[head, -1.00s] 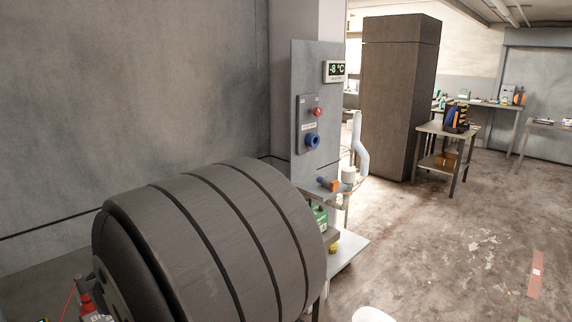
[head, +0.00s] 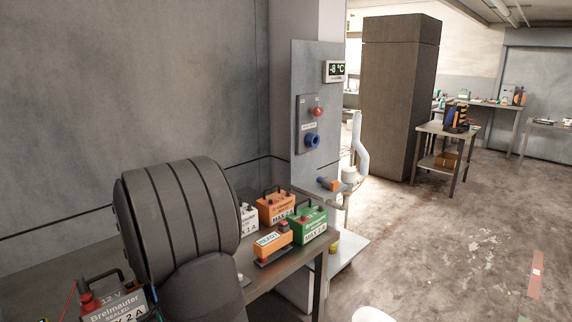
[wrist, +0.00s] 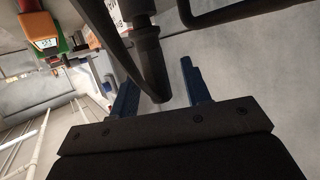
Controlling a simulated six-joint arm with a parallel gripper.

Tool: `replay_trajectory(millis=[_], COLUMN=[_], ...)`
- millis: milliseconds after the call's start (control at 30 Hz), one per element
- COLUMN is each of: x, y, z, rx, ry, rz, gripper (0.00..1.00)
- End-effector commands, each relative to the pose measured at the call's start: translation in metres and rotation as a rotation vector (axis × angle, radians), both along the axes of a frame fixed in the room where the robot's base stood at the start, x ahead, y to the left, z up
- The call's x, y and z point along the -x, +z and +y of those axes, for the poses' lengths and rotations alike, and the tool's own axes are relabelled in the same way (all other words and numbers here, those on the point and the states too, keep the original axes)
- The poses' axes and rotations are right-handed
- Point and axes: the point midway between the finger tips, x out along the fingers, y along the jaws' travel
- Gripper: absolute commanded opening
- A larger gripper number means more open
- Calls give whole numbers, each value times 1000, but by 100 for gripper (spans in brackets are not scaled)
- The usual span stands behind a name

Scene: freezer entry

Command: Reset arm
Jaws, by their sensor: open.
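My gripper (wrist: 160,88) shows in the wrist view with its two blue fingers spread apart. A dark rod-like part passes between and beyond the fingers. I cannot tell what it is, and no grip on it shows. In the head view my dark, grooved arm link fills the lower left, in front of the bench. The gripper itself is not visible in the head view.
The bench (head: 287,285) holds an orange box (head: 275,208), a green box (head: 306,226), an orange tester (head: 273,243) and a 12 V battery (head: 110,300). A grey panel (head: 328,110) with a temperature display (head: 335,72) stands behind.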

Motion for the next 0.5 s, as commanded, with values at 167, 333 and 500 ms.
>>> replay_trajectory(millis=[167,333,500], x=[-7,-7,-7], y=[27,51,63], z=[0,0,0], rx=[-4,-3,0], ry=[0,0,0], rz=[-5,-3,-1], gripper=[44,44,44])
